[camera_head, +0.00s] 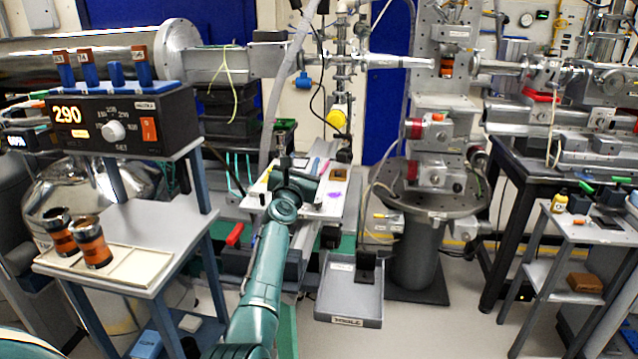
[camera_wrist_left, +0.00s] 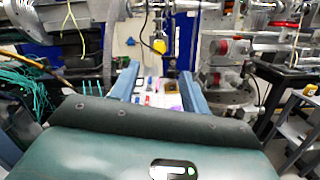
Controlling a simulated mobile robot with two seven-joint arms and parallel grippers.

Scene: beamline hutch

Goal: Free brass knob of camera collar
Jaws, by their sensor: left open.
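My left gripper (camera_head: 303,166) reaches over a white bench top (camera_head: 336,200) in the middle of the head view. In the left wrist view its two blue-grey fingers (camera_wrist_left: 159,88) stand wide apart with nothing between them but the distant bench top. A yellow round part (camera_head: 337,118) hangs on the upright post beyond the gripper; it also shows in the left wrist view (camera_wrist_left: 159,46). My right gripper is not in view.
A controller showing 290 (camera_head: 125,122) stands on a shelf at left, above a cream tray (camera_head: 135,270) and two orange-banded cylinders (camera_head: 90,242). A grey bin (camera_head: 348,300) is on the floor. A round metal stand (camera_head: 430,210) is right of the bench. Cables hang near the post.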

